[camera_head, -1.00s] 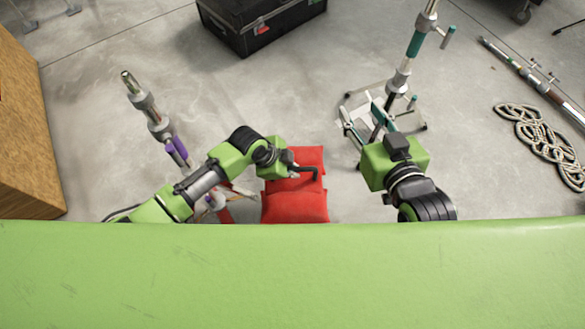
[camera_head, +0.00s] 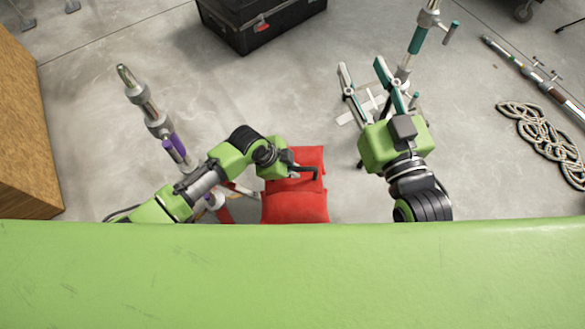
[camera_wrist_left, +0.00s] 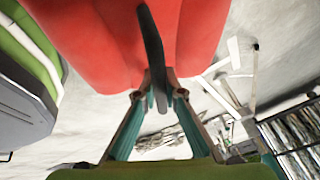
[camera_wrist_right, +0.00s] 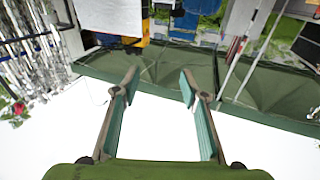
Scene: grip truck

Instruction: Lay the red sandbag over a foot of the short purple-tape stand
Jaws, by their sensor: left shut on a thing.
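The red sandbag (camera_head: 296,207) hangs by a black strap from my left gripper (camera_head: 290,170), which is shut on that strap. In the left wrist view the sandbag (camera_wrist_left: 95,35) fills the top, with the strap (camera_wrist_left: 154,60) between the fingertips. The short purple-tape stand (camera_head: 151,112) stands to the left of the sandbag, its pole tilted in the picture. Its base is partly hidden by my left arm, and some feet (camera_head: 238,190) show between arm and sandbag. My right gripper (camera_head: 364,65) is open and empty, fingers spread.
A taller teal-tape stand (camera_head: 416,40) rises behind my right gripper. A black case (camera_head: 265,28) lies at the top. A coiled rope (camera_head: 540,135) and loose poles (camera_head: 520,65) lie at right. A wooden box (camera_head: 25,130) stands at left. Floor between the stands is clear.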

